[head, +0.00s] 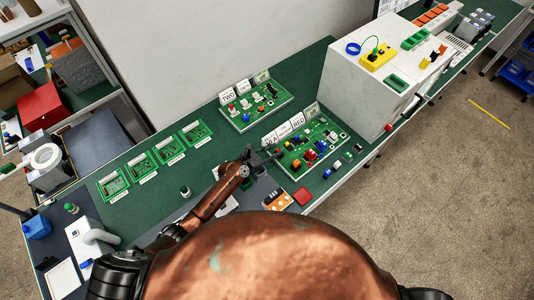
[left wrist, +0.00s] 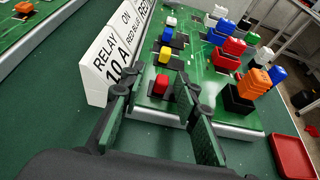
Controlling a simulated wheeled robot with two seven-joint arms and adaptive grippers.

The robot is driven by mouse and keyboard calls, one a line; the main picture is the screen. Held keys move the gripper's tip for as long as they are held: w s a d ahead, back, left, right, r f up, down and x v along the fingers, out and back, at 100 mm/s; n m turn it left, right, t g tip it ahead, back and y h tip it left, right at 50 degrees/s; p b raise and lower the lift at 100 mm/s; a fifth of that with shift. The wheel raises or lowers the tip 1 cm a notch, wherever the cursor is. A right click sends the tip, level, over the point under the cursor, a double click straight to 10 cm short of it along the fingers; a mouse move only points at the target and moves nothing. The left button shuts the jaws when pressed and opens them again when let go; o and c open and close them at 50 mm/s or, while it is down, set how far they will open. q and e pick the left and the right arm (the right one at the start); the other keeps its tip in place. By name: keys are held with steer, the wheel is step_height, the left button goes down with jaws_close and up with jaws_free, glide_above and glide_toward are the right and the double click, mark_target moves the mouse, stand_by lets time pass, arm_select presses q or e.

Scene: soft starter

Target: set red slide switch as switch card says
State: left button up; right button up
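The red slide switch, as I take it, is a small red block (left wrist: 161,84) on a dark base at the near edge of the green board (left wrist: 200,70). Its slide position is unclear. In the left wrist view it appears between the two fingers of my left gripper (left wrist: 160,105), which is open and empty. A card (left wrist: 106,66) reads "RELAY 10A". The card behind it (left wrist: 129,22) shows "ON" and "RED", with the rest hard to read. In the head view my left gripper (head: 262,157) is at the left edge of the board (head: 300,172). My right gripper is out of view.
Yellow, blue and white blocks (left wrist: 165,55) stand in line behind the red one. Coloured relays (left wrist: 235,48) stand to the right. A red tray (left wrist: 292,157) lies beside the board. A second board (head: 255,105) and a large white cabinet (head: 360,85) stand farther back.

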arm_select(q)
steer(key=v, duration=1.1)
steer(key=shift+s+a+r, duration=0.15)
steer(key=shift+s+a, duration=0.05)
